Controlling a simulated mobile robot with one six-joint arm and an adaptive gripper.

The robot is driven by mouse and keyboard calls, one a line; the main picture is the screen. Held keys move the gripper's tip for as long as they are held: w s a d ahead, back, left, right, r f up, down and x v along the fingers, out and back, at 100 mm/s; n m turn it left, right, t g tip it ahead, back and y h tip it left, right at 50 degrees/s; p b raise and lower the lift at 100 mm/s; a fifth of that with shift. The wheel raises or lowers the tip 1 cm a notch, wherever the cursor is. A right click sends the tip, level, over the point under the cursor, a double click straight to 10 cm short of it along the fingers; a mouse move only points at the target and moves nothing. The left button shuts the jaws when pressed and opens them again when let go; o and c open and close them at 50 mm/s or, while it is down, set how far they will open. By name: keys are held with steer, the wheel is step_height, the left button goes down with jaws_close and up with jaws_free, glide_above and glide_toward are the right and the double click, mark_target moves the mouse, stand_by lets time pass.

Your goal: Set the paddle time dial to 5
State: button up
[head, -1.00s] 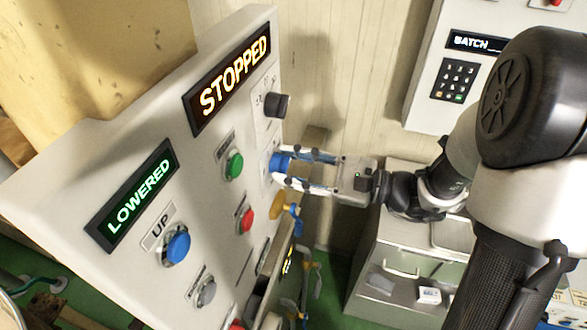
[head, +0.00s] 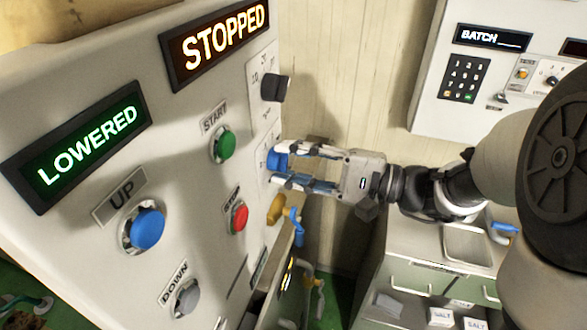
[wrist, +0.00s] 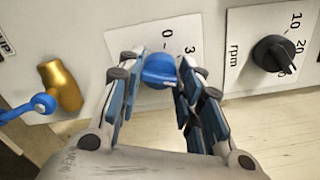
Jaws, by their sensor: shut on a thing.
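The blue dial (head: 274,159) sits on the right part of the pale control panel, below a black dial. My gripper (head: 283,165) is shut on the blue dial, with a finger on each side. In the wrist view the blue dial (wrist: 159,71) shows between the fingertips, on a white scale plate with a 0 and a 3 visible. My fingers hide part of the plate. I cannot read the dial's setting for sure.
The black rpm dial (wrist: 274,55) is right of the blue dial in the wrist view. A brass fitting with a blue lever (head: 276,209) is below it. Green START (head: 222,145) and red STOP (head: 237,217) buttons are nearby. A BATCH panel (head: 470,120) hangs behind.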

stand_by(0.4)
steer(key=o, duration=1.1)
steer(key=v, duration=1.2)
